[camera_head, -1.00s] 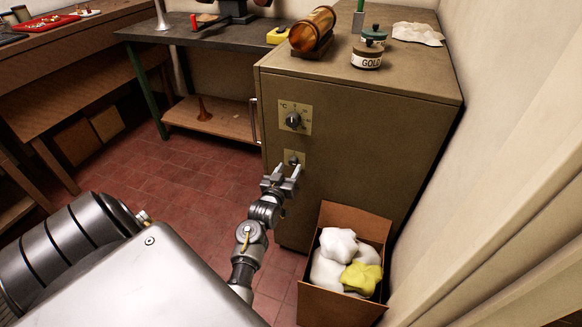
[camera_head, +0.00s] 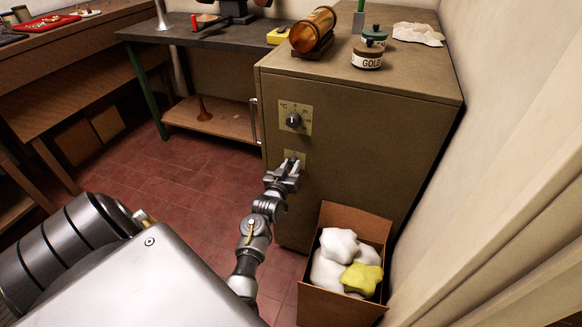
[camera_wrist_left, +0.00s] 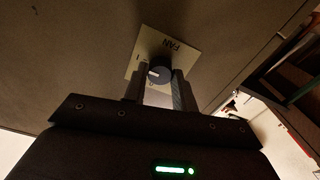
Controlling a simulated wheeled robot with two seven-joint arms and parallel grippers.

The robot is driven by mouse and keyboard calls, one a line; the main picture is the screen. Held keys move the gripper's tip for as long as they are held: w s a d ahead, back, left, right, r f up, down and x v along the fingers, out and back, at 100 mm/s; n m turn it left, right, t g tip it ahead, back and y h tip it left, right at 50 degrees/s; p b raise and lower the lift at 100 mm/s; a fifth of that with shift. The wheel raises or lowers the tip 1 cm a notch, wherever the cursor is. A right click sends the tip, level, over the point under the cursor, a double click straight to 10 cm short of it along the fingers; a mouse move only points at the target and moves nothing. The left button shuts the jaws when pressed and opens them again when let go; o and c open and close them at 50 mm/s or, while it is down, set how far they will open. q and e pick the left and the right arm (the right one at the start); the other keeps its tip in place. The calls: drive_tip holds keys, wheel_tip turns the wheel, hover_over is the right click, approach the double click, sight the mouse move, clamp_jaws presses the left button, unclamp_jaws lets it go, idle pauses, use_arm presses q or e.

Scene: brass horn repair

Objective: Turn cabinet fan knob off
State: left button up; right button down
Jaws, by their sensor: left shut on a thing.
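The tan cabinet (camera_head: 360,130) stands at the centre right of the head view. Its front carries a temperature knob (camera_head: 293,120) on a °C plate and, below that, a smaller fan plate (camera_head: 290,155). My left gripper (camera_head: 286,168) is at the fan plate and mostly hides the knob there. In the left wrist view the dark round fan knob (camera_wrist_left: 159,72), with a pale pointer mark, sits on the plate marked FAN (camera_wrist_left: 176,46). The fingers of my left gripper (camera_wrist_left: 160,85) are on either side of the knob and shut on it. My right gripper does not show.
An open cardboard box (camera_head: 340,300) with white and yellow cloths stands on the floor right of my left arm. A cabinet handle (camera_head: 253,121) sticks out left of the knobs. Jars and an amber cylinder (camera_head: 313,30) are on the cabinet top. The red tiled floor (camera_head: 180,190) at left is clear.

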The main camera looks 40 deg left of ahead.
use_arm(q)
drive_tip(key=n+p, duration=0.3)
drive_tip(key=n, duration=0.1)
drive_tip(key=shift+r+n, duration=0.1)
drive_tip(key=shift+n, duration=0.2)
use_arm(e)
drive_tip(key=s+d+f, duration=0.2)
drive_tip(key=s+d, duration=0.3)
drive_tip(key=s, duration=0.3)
use_arm(q)
drive_tip(key=n+p, duration=0.2)
drive_tip(key=n, duration=0.1)
drive_tip(key=shift+n, duration=0.4)
drive_tip(key=n+p, duration=0.2)
drive_tip(key=n, duration=0.2)
drive_tip(key=n+p, duration=0.1)
drive_tip(key=n, duration=0.1)
drive_tip(key=shift+n, duration=1.3)
drive_tip(key=shift+n+p, duration=0.4)
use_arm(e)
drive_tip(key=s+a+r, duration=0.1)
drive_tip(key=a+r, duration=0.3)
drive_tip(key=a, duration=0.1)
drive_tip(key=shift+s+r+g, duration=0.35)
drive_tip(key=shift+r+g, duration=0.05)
use_arm(q)
drive_tip(key=shift+f, duration=0.2)
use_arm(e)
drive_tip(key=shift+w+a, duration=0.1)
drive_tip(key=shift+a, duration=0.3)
